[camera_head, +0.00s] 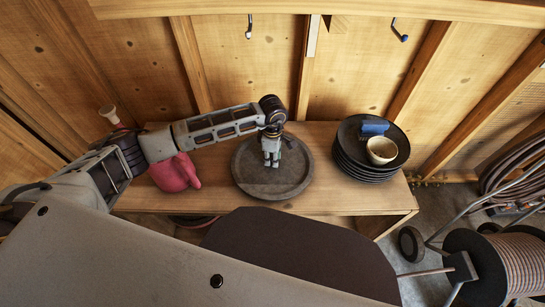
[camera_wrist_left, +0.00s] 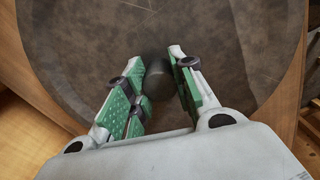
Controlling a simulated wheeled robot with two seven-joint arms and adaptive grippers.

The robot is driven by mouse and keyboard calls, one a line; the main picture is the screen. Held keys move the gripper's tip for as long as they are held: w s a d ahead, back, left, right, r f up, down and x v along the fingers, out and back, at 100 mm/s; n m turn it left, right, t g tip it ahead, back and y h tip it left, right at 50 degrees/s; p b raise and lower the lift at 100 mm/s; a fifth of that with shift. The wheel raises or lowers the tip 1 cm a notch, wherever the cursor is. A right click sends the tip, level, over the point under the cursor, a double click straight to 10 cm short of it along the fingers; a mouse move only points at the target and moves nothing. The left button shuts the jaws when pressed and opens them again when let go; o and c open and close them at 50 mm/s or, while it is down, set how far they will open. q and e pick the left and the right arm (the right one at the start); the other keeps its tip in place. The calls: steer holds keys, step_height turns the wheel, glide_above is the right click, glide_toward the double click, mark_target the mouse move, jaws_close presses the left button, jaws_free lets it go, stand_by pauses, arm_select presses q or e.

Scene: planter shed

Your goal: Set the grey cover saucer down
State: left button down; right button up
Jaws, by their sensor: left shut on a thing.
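The grey cover saucer (camera_head: 297,178) is a wide round dish with a rim, over the middle of the wooden table. My left gripper (camera_head: 271,162) points down at its centre and is shut on it. In the left wrist view the saucer (camera_wrist_left: 85,45) fills most of the picture. The green-padded fingers of the gripper (camera_wrist_left: 159,62) stand on either side of a small dark knob at its middle. I cannot tell whether the saucer's underside touches the table. My right gripper is not in view.
A stack of dark saucers (camera_head: 362,172) stands at the table's right, with a blue item (camera_head: 375,127) and a beige bowl (camera_head: 382,150) on top. A pink watering can (camera_head: 176,173) is at the left. The wooden table (camera_head: 340,200) has bare front strips. A hose reel (camera_head: 515,262) is at right.

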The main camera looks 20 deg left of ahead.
arm_select(q)
steer(key=c, duration=1.2)
jaws_free()
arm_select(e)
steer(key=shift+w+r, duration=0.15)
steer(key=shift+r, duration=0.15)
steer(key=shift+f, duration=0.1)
arm_select(q)
step_height(320, 180, up, 12)
steer(key=shift+r+p, duration=0.1)
steer(key=shift+p, duration=0.7)
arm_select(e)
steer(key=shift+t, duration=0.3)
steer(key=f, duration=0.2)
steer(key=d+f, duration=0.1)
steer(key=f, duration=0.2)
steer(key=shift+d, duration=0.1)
